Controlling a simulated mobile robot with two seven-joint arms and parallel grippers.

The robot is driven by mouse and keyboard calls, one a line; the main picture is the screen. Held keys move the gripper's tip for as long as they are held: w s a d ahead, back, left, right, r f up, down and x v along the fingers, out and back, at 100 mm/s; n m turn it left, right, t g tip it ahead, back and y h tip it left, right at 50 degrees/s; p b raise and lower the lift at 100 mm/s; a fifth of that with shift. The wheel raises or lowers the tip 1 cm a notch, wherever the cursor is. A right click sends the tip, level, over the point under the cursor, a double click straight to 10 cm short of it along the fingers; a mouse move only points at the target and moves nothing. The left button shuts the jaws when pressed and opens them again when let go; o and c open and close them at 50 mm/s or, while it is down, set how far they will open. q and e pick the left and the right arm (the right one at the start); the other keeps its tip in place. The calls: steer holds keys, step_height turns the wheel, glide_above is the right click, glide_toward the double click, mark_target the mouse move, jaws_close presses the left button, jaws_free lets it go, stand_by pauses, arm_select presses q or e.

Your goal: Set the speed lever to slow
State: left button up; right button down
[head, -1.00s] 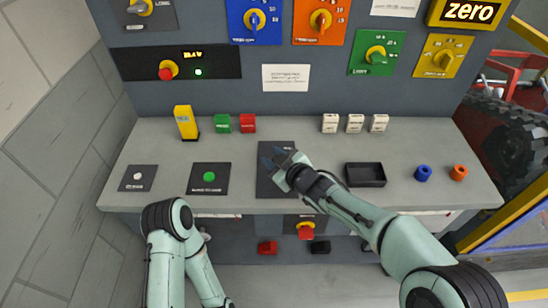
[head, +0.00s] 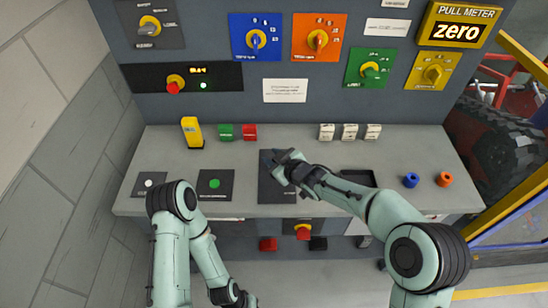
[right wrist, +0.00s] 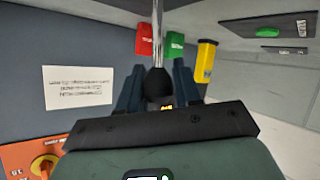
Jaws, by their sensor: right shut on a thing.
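The speed lever shows in the right wrist view as a bright metal rod (right wrist: 158,35) with a dark knob (right wrist: 159,86) at its end. My right gripper (right wrist: 158,88) is shut on the knob, with one dark finger on each side. In the head view my right gripper (head: 279,157) is over the far part of a dark plate (head: 278,190) on the desk. There the gripper hides the lever, and I cannot read any slow marking. My left arm is at the lower left, and its gripper is not clearly visible.
The grey desk (head: 230,165) bears a yellow block (head: 192,132), green (head: 226,132) and red (head: 249,132) blocks, and several white blocks at the back. A green-button plate (head: 214,184) is left of the lever plate.

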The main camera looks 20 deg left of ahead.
steer(key=c, duration=0.9)
jaws_free()
steer(key=shift+w+d, duration=0.1)
steer(key=shift+w, duration=0.05)
steer(key=v, duration=1.3)
steer(key=shift+d, duration=0.15)
